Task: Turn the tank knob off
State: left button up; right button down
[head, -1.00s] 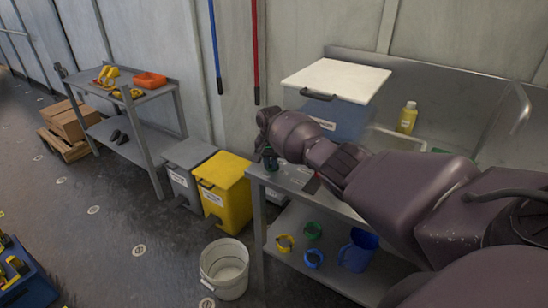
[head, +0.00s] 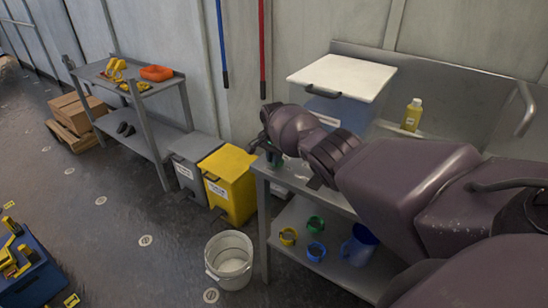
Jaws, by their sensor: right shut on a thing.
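The tank is a blue box with a white lid (head: 341,77) and a dark handle, standing on the metal sink table against the wall. My right arm comes in from the right and crosses in front of the tank. My right gripper (head: 268,152) is at the tank's lower left front, above the table's left end. It is shut on a small dark teal thing, seemingly the tank knob (head: 276,160), which is mostly hidden by the hand. The knob's angle cannot be read. My left gripper is not in view.
A yellow bottle (head: 412,115) stands behind my arm. The lower shelf holds a blue jug (head: 359,246) and coloured rings (head: 316,251). A yellow bin (head: 229,184), a grey bin (head: 190,165) and a white bucket (head: 229,261) stand left of the table.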

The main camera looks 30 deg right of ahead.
jog(key=c, duration=1.1)
grip_release()
jog(key=shift+d, duration=0.1)
jog(key=shift+r, duration=0.2)
notch_tip(320, 180, up, 5)
jog(key=shift+r+p, duration=0.1)
jog(key=shift+p, duration=1.05)
notch_tip(320, 180, up, 4)
jog(key=shift+f, duration=0.15)
jog(key=shift+r, duration=0.8)
